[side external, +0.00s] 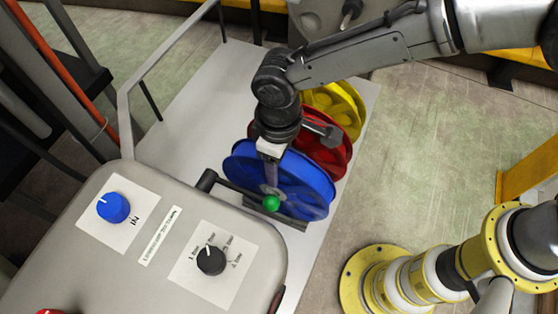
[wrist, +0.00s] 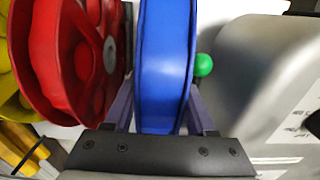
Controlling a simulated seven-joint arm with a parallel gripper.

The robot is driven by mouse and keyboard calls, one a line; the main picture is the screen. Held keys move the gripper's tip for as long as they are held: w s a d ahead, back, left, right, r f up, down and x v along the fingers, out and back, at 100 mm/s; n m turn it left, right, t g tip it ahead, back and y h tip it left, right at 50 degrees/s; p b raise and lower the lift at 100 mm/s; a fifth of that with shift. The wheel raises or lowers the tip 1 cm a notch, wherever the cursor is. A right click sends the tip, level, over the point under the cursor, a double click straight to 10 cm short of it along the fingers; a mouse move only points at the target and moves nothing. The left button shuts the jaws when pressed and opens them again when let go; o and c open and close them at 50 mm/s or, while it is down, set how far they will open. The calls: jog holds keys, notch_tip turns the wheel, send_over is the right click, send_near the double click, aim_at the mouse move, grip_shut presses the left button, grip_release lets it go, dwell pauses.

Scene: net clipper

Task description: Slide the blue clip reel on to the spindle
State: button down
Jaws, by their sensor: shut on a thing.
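The blue clip reel (side external: 305,180) stands upright on its rim at the front of a row of reels, beside the grey machine. My gripper (side external: 271,180) comes down over it from above. In the wrist view the blue reel (wrist: 165,55) lies between the two fingers of my gripper (wrist: 160,105), which are shut on its rim. A dark stub (side external: 206,180) sticks out at the machine's back edge, left of the reel; I cannot tell whether it is the spindle. The reel's centre hole is hidden.
A red reel (side external: 328,150) stands close behind the blue one, with a yellow reel (side external: 347,103) beyond. A green ball (side external: 271,203) is in front of the blue reel. The machine top (side external: 165,265) carries knobs. The pale platform (side external: 195,100) is bare at left.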

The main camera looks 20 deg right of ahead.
dwell(0.3)
jog(key=shift+c, duration=1.1)
grip_release()
jog(key=shift+f, duration=0.1)
jog(key=r, duration=1.3)
jog(key=shift+a+r, duration=0.1)
jog(key=shift+a, duration=0.1)
jog(key=shift+r, duration=0.3)
